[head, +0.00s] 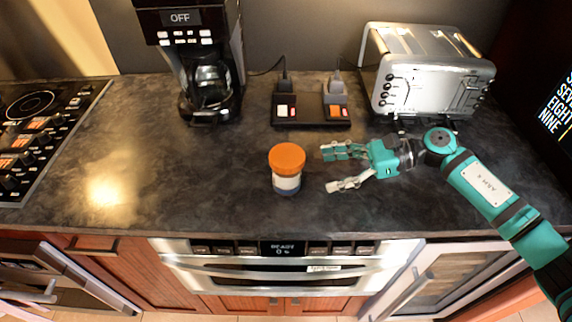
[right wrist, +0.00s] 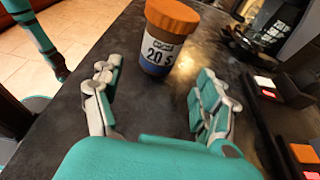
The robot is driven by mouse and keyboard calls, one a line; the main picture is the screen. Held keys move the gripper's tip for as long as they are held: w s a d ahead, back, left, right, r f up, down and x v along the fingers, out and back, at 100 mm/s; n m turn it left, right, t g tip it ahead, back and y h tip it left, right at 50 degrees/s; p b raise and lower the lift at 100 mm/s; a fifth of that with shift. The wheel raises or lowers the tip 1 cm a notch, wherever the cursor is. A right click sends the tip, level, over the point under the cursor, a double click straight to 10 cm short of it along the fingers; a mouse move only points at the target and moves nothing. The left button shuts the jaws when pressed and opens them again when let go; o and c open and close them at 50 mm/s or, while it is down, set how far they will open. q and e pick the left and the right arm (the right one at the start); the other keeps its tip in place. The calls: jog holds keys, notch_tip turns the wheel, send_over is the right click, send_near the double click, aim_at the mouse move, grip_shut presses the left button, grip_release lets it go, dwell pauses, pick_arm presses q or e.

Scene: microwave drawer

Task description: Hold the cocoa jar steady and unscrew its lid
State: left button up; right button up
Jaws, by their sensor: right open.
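The cocoa jar (head: 287,184) stands upright on the dark counter, with its orange lid (head: 287,157) on top. In the right wrist view the jar (right wrist: 158,52) shows a white label with dark print, under the lid (right wrist: 172,15). My right gripper (head: 328,170) is open and empty, just right of the jar, with its fingers pointing at it. In the right wrist view the jar stands beyond and between the fingertips (right wrist: 157,72), apart from both. My left gripper is in neither view.
A coffee maker (head: 205,60) stands at the back left and a toaster (head: 425,75) at the back right. Between them is a black power strip (head: 310,112) with plugs. A stovetop (head: 35,125) lies at the far left. The counter (head: 200,180) left of the jar is clear.

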aim_at(298, 176)
jog(key=p+x, duration=0.1)
jog(key=x, duration=0.2)
jog(key=shift+s+a+r, duration=0.1)
jog(key=shift+a, duration=0.3)
jog(key=x, duration=0.3)
jog(key=b+x, duration=0.1)
jog(key=shift+a+f, duration=0.15)
jog(key=shift+f, duration=0.2)
jog(key=shift+a+f, duration=0.1)
jog(key=shift+a, duration=0.5)
jog(key=shift+c, duration=0.8)
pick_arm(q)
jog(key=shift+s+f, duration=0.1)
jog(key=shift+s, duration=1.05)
pick_arm(e)
grip_shut()
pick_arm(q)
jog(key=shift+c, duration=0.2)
